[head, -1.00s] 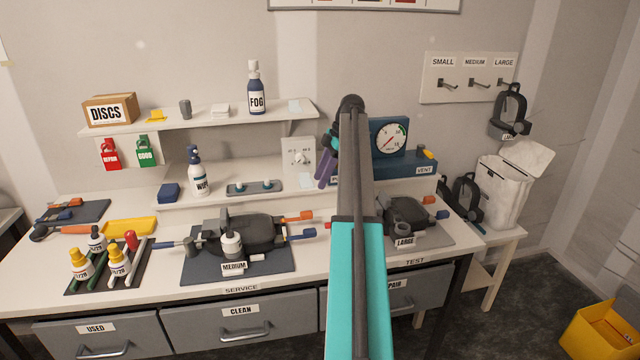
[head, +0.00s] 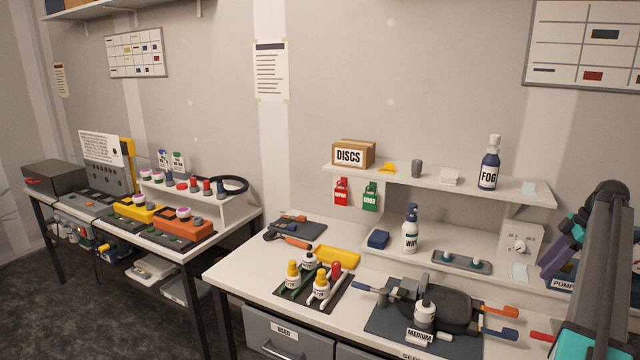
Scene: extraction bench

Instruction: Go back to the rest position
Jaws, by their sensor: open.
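My arm rises along the right edge of the head view. My gripper (head: 556,256), with purple fingers, hangs partly behind the arm's upper end. It is open, and I see nothing held in it. It shows in front of the right part of the bench's shelves, near a white dial panel (head: 519,246). The arm hides part of the gripper and the bench behind it.
The service bench holds a MEDIUM mask on a dark mat (head: 385,325), several bottles on a rack (head: 343,298) and a yellow tray (head: 337,257). A FOG bottle (head: 489,165) stands on the upper shelf. Another table (head: 215,241) with chargers stands left, with floor between.

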